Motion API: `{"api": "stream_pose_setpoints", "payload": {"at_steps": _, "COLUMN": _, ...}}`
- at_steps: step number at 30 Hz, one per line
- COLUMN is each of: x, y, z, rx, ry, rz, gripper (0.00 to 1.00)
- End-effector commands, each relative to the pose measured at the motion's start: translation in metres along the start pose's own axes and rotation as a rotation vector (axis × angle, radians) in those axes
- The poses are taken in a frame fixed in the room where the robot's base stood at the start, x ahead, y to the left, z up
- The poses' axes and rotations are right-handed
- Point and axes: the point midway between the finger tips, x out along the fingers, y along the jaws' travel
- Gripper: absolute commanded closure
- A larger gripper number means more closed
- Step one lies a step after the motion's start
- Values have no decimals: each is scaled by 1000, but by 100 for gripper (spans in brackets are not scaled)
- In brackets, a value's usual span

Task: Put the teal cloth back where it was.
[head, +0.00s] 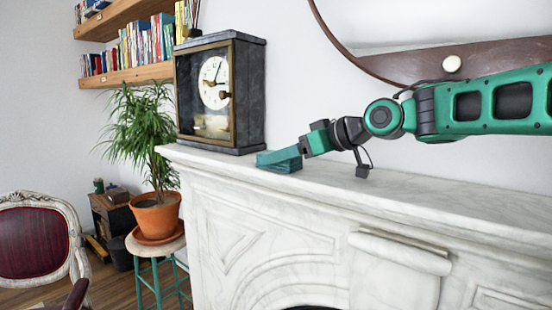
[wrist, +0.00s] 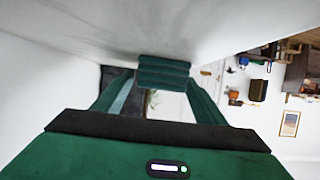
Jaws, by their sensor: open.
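The teal cloth (head: 278,162) is a small folded bundle on the marble mantel (head: 400,188), near its left end and just right of the clock's base. In the wrist view the folded cloth (wrist: 163,70) shows stacked layers against the pale marble. My gripper (head: 298,150) reaches in low from the right, and its tip is at the cloth. In the wrist view its two green fingers (wrist: 160,88) are spread apart, with the cloth at the gap between their tips. I cannot tell whether either finger touches the cloth.
A black clock (head: 220,92) stands at the mantel's left end, close to the cloth. A round wooden-framed mirror (head: 400,70) is behind my arm. A potted plant (head: 155,215) stands on a stool left of the mantel. The mantel to the right is clear.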

Motion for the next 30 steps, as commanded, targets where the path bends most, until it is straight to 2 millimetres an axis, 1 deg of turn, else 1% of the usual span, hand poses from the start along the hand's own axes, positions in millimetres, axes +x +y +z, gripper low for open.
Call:
{"api": "stream_pose_setpoints", "payload": {"at_steps": 9, "x": -63, "y": 0, "z": -1, "rx": -1, "ry": 3, "rz": 3, "gripper": 35}}
{"api": "stream_pose_setpoints", "payload": {"at_steps": 15, "x": -95, "y": 0, "z": 0, "rx": 0, "ry": 2, "rz": 2, "gripper": 35}}
{"api": "stream_pose_setpoints", "payload": {"at_steps": 18, "x": -105, "y": 0, "z": 0, "rx": 0, "ry": 2, "rz": 1, "gripper": 35}}
{"api": "stream_pose_setpoints", "payload": {"at_steps": 21, "x": -111, "y": 0, "z": 0, "rx": 0, "ry": 2, "rz": 1, "gripper": 35}}
{"api": "stream_pose_setpoints", "payload": {"at_steps": 30, "x": -113, "y": -1, "z": 0, "rx": 0, "ry": 1, "rz": 0, "gripper": 35}}
